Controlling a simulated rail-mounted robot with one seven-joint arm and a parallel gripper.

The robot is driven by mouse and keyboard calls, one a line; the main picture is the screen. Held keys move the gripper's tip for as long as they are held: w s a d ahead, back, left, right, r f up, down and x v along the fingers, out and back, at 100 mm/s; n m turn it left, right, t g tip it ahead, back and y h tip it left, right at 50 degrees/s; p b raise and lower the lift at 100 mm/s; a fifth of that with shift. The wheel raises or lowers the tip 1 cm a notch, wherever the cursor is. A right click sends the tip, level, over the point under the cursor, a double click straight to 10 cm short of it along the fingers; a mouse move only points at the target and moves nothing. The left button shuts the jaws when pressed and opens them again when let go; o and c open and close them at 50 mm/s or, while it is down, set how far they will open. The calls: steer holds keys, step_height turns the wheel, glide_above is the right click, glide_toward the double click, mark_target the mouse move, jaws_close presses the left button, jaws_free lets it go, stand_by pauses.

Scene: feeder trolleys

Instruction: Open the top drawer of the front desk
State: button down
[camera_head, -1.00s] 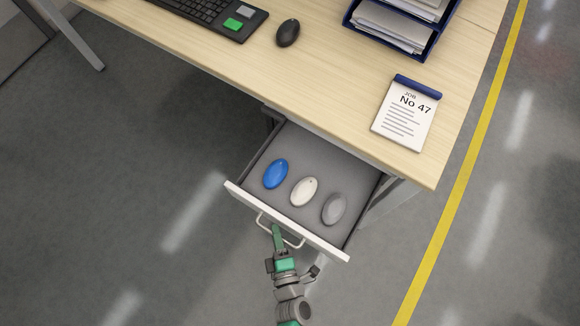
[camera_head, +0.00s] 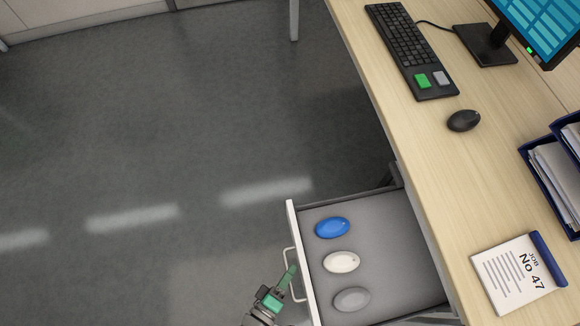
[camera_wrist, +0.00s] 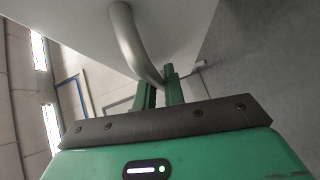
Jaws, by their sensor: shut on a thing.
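The top drawer (camera_head: 375,204) of the desk (camera_head: 437,150) stands pulled out. Its white front panel has a bar handle (camera_head: 289,262). Inside lie a blue oval item (camera_head: 332,228), a white one (camera_head: 341,262) and a grey one (camera_head: 351,299), in a row behind the front. My gripper (camera_head: 290,277) is at the handle, its green fingers meeting the bar. In the wrist view the pale curved handle (camera_wrist: 128,40) runs down to the two green fingers (camera_wrist: 160,88), which are shut on it. The exact contact is partly hidden.
On the desktop are a keyboard (camera_head: 410,50), a black mouse (camera_head: 463,121), a monitor (camera_head: 540,30), a job notepad (camera_head: 518,275) and blue paper trays (camera_head: 555,180). The grey floor (camera_head: 180,120) left of the drawer is clear.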

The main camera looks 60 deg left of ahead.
steer(key=c, duration=1.8)
jaws_free()
steer(key=shift+o, duration=0.2)
steer(key=shift+s, duration=0.1)
steer(key=p+v, duration=0.2)
steer(key=v, duration=0.5)
steer(key=shift+s, duration=0.3)
